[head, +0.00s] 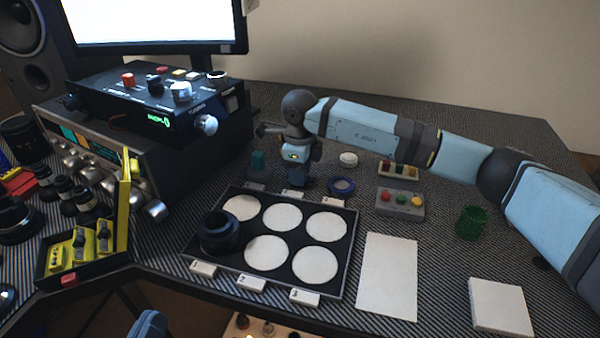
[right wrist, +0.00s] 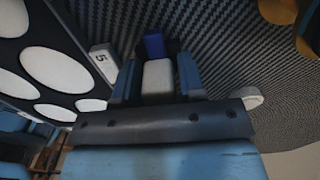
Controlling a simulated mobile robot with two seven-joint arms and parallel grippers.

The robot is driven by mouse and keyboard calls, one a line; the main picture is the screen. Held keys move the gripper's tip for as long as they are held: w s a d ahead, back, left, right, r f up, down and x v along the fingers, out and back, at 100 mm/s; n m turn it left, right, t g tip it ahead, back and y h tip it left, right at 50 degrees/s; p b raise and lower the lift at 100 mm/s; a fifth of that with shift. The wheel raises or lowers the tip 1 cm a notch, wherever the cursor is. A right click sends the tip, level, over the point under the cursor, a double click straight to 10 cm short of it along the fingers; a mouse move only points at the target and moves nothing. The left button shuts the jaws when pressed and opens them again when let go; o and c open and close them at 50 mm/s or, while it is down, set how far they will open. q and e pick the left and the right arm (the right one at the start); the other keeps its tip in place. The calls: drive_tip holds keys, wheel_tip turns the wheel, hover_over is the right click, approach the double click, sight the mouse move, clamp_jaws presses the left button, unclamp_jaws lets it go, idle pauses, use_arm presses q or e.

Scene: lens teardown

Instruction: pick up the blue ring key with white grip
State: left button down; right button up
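My right gripper (head: 302,180) points down at the table just behind the black tray. In the right wrist view its two blue fingers (right wrist: 158,80) stand on either side of a white grip with a dark blue end, the blue ring key (right wrist: 157,76). The fingers are very near the grip; I cannot tell whether they press on it. In the head view the gripper hides most of the key. A blue part at the bottom edge looks like my left gripper (head: 150,325); its fingers cannot be made out.
The black tray (head: 190,252) with white discs holds a dark lens part (head: 220,233). A blue ring (head: 342,186), a white cap (head: 348,159), a button box (head: 400,203) and a green cup (head: 471,222) lie to the right.

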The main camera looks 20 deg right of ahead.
drive_tip(key=c, duration=0.5)
